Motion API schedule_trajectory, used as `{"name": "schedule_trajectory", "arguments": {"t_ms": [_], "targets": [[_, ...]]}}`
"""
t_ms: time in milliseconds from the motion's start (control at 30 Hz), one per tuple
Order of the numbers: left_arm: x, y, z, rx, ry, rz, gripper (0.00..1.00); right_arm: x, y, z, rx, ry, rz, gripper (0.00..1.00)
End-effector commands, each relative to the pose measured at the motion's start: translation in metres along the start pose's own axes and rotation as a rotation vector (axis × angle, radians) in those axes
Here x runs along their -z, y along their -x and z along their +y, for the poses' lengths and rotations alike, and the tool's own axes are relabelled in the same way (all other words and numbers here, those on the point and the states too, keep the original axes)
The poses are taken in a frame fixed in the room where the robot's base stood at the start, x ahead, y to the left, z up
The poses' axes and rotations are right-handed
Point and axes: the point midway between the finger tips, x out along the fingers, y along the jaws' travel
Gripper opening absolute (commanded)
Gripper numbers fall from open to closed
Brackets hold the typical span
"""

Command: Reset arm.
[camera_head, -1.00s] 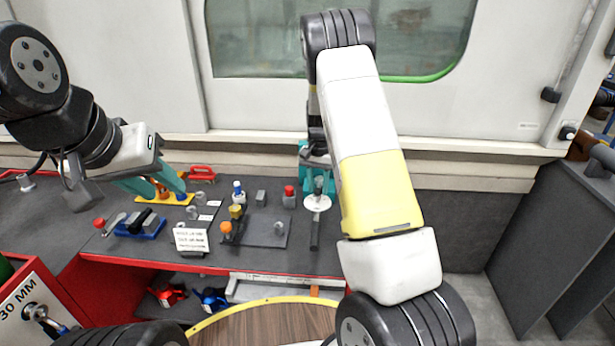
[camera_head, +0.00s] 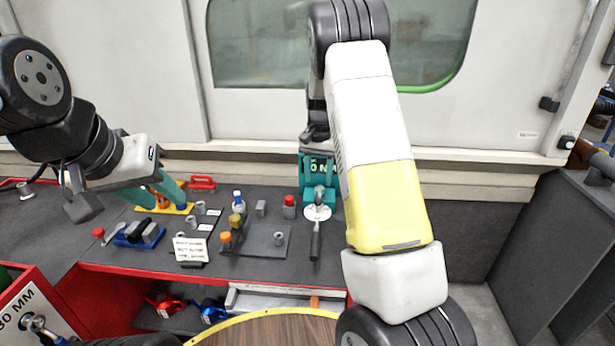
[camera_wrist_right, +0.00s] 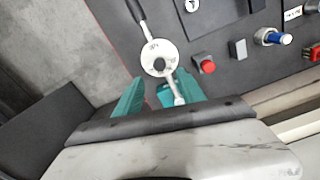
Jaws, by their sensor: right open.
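My left gripper (camera_head: 158,194) hangs over the left part of the bench, its teal fingers apart and empty. My right gripper shows in the wrist view (camera_wrist_right: 158,96) with its teal fingers apart. A white round disc (camera_wrist_right: 152,57) with a black handle and a pale stem lies in front of it, the stem running down between the fingers. I cannot tell whether they touch it. In the head view the disc (camera_head: 317,212) sits at the bench's right end, handle toward the front edge, just below the teal parts under my right wrist.
A red button (camera_head: 289,205), a blue-capped piece (camera_head: 238,200) and a grey plate (camera_head: 262,243) lie left of the disc. A blue tray (camera_head: 138,235), a yellow holder (camera_head: 165,209) and a white sign (camera_head: 190,248) stand further left. The wall is close behind.

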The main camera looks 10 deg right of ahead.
Motion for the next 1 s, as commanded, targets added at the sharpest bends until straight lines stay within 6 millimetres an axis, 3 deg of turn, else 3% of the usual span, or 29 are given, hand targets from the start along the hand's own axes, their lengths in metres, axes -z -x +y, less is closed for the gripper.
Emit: {"name": "schedule_trajectory", "arguments": {"t_ms": [333,467,567,800,1000], "targets": [[0.0,0.0,0.0,0.0,0.0,0.0,0.36,-0.001,0.004,0.001,0.003,0.001,0.001,0.47],[0.0,0.0,0.0,0.0,0.0,0.0,0.36,-0.011,0.026,0.004,0.039,0.016,0.012,0.47],[0.0,0.0,0.0,0.0,0.0,0.0,0.36,-0.03,0.059,0.011,0.094,0.044,0.033,0.47],[0.0,0.0,0.0,0.0,0.0,0.0,0.36,-0.102,0.142,0.035,0.231,0.165,0.117,0.47],[0.0,0.0,0.0,0.0,0.0,0.0,0.36,-0.172,0.188,0.059,0.306,0.287,0.22,0.47]]}}
